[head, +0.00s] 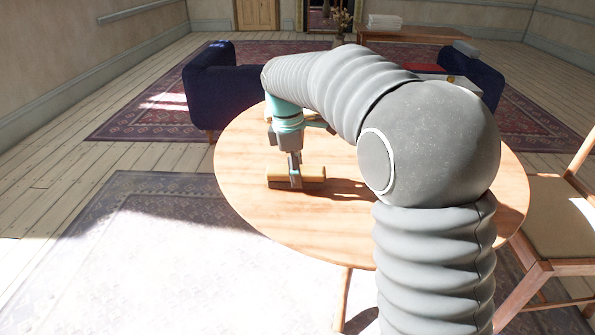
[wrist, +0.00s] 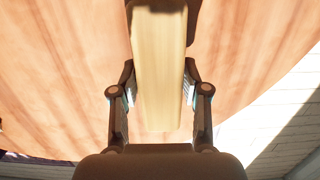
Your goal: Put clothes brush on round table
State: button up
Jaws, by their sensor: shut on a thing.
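The round table (head: 245,150) is light wood and fills the middle of the head view; its top also shows in the wrist view (wrist: 60,60). The clothes brush (head: 312,173) is a block with a tan top. My gripper (head: 295,180) points down over the left part of the table and is shut on the brush. In the wrist view the brush (wrist: 158,60) lies lengthwise between the two fingers of my gripper (wrist: 160,105). The brush is at or just above the tabletop; I cannot tell if it touches. My arm hides the right part of the table.
A wooden chair (head: 548,197) stands close at the right of the table. Dark blue armchairs (head: 222,88) stand behind it on a red patterned rug (head: 135,118). A low wooden table (head: 415,34) is at the back. The tabletop left of the brush is clear.

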jog(key=shift+f, duration=0.1)
jog(key=o, duration=1.2)
jog(key=shift+o, duration=0.2)
notch_tip(320, 180, up, 12)
jog(key=a+p, duration=0.2)
jog(key=s+d+r+m+t, duration=0.2)
jog(key=s+d+m, duration=0.3)
jog(key=s+d, duration=0.25)
jog(key=s+d+f+m+t, duration=0.1)
jog(key=s+d+f+m, duration=0.2)
jog(key=s, duration=0.3)
jog(key=s+d+f+m+t+y, duration=0.1)
jog(key=s+d+f+m, duration=0.3)
jog(key=s, duration=0.3)
jog(key=s+d+f+m+t, duration=0.1)
jog(key=s+d+f+m, duration=0.2)
jog(key=s, duration=0.4)
jog(key=d+m, duration=0.1)
jog(key=m, duration=0.1)
jog(key=shift+s+d+f+m+t, duration=0.15)
jog(key=shift+s+f+m+t, duration=0.1)
jog(key=shift+f+m+t, duration=0.1)
